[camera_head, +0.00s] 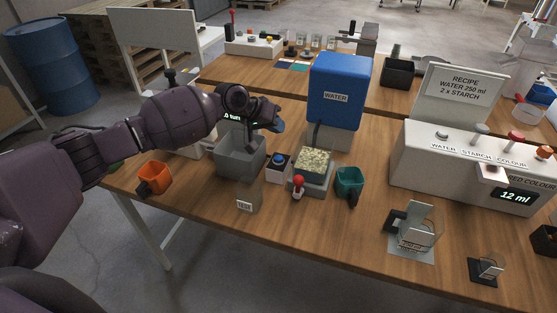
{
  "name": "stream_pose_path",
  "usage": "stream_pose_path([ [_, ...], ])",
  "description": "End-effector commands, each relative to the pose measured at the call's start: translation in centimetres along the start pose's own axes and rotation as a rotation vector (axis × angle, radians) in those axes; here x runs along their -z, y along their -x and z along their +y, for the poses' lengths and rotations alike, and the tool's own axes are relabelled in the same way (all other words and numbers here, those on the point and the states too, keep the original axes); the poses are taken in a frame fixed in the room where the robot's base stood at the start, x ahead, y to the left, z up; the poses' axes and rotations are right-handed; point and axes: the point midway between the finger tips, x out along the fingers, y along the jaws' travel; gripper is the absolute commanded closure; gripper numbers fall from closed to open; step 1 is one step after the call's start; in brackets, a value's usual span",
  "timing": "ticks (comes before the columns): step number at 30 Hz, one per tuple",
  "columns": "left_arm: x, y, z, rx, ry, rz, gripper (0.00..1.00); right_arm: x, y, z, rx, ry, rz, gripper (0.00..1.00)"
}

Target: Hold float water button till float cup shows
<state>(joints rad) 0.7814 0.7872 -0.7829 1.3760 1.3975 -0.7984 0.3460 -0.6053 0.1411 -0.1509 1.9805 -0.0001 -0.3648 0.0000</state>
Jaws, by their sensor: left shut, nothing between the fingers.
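My left gripper (272,118) is shut and empty. It hangs in the air at the end of my purple arm, above the back right of an open grey tank (240,160). A blue patch shows at its tip; I cannot tell what it is. A small pale box with a blue button (279,158) stands right of the tank, below and apart from the gripper. A blue tank marked WATER (335,92) stands behind it. I cannot make out a float cup; the tank's inside is mostly hidden. My right gripper is not in view.
A block with speckled contents (314,162) and a red-knobbed lever (298,186) stand near the button. An orange cup (155,178) and teal cup (349,183) flank the tank. A white dosing console (470,165) reads 12 ml.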

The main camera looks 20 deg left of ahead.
Motion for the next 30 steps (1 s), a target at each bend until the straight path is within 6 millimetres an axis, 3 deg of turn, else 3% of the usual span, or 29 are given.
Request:
stream_pose_path([
  [16,-3.3,-4.6,-3.3,0.0,0.002,-0.003,1.0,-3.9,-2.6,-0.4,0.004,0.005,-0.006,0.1],
  [30,-3.8,-5.2,-3.8,0.0,-0.001,-0.001,1.0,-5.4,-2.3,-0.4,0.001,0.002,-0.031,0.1],
])
